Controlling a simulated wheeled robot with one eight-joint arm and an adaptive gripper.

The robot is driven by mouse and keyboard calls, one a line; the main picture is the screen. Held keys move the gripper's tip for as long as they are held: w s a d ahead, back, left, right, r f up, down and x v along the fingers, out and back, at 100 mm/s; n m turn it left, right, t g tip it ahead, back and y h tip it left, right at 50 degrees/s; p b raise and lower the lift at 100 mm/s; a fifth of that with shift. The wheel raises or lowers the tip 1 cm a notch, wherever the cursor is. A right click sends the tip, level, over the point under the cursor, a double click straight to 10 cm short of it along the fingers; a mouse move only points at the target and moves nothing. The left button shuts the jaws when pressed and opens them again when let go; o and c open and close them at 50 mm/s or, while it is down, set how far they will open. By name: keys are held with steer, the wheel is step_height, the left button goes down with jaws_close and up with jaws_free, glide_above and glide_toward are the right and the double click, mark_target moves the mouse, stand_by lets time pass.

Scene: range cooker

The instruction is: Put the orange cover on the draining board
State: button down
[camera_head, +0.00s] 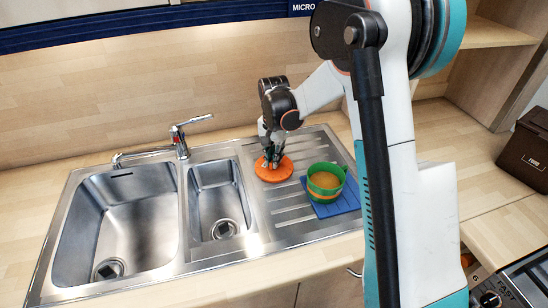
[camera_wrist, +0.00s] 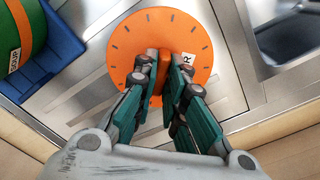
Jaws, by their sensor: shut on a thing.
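The orange cover (camera_head: 284,173) is a flat round disc at the back left of the steel draining board (camera_head: 285,215), beside the small sink bowl. In the wrist view the cover (camera_wrist: 200,40) shows dark tick marks, a raised orange grip bar and a partly hidden white label. My gripper (camera_head: 271,163) is above the cover, and in the wrist view its fingers (camera_wrist: 165,70) are shut on the raised bar. The cover looks level and on or very close to the board; I cannot tell if it touches.
A green pot (camera_head: 325,181) with an orange band and brownish contents stands on a blue mat (camera_head: 345,201), right of the cover. The large sink bowl (camera_head: 120,225), small bowl (camera_head: 217,200) and tap (camera_head: 180,140) lie left. A brown box (camera_head: 527,150) stands far right.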

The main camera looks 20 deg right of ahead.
steer(key=c, duration=1.7)
jaws_free()
steer(key=shift+f, duration=0.1)
steer(key=shift+o, duration=0.2)
step_height(320, 180, up, 12)
steer(key=p, duration=0.3)
